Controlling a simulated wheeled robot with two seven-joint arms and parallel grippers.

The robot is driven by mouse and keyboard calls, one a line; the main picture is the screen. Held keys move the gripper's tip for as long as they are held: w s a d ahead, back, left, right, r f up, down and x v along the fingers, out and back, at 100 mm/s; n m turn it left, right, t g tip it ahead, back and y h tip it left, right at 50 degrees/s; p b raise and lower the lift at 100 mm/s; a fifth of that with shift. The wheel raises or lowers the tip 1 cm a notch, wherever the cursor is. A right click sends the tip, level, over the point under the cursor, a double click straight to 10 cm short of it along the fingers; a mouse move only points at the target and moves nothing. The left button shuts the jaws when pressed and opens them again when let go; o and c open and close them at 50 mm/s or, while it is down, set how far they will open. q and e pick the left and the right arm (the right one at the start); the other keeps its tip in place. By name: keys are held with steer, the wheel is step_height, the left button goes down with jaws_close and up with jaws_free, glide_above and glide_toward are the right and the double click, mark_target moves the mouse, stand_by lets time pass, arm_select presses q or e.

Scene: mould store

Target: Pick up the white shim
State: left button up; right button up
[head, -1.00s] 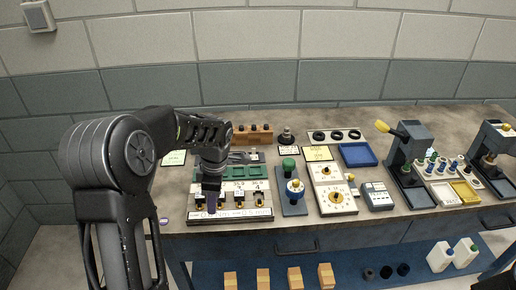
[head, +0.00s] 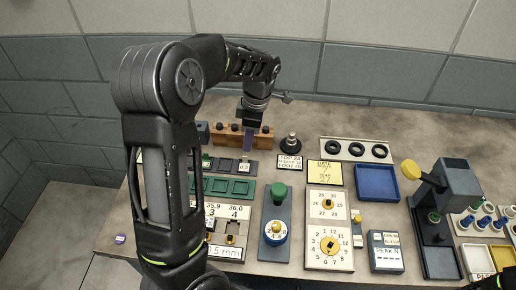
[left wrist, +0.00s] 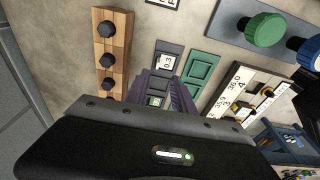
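A white tile marked 0.3 (head: 244,167) lies in a dark grey slotted tray (head: 225,165) behind the green tray. It also shows in the left wrist view (left wrist: 167,62). It may be the white shim; I cannot tell whether it is a shim or a label. My left gripper (head: 248,152) points down just above and behind the tile's end of the tray. In the left wrist view its purple fingers (left wrist: 162,88) stand apart over the grey tray, with tray surface showing between them. They hold nothing that I can see.
A wooden block with black knobs (head: 224,136) stands close behind the grey tray. A green tray (head: 228,187) is in front. A green-knobbed fixture (head: 278,195) stands to the right. The bench is clear at the far back.

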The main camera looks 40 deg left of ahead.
mark_target(245, 157)
arm_select(q)
steer(key=shift+s, duration=0.15)
steer(key=shift+a+f, duration=0.2)
steer(key=shift+f, duration=1.05)
steer(key=f, duration=0.2)
steer(key=a+f, duration=0.1)
steer(key=f, duration=0.2)
jaws_close()
stand_by(0.5)
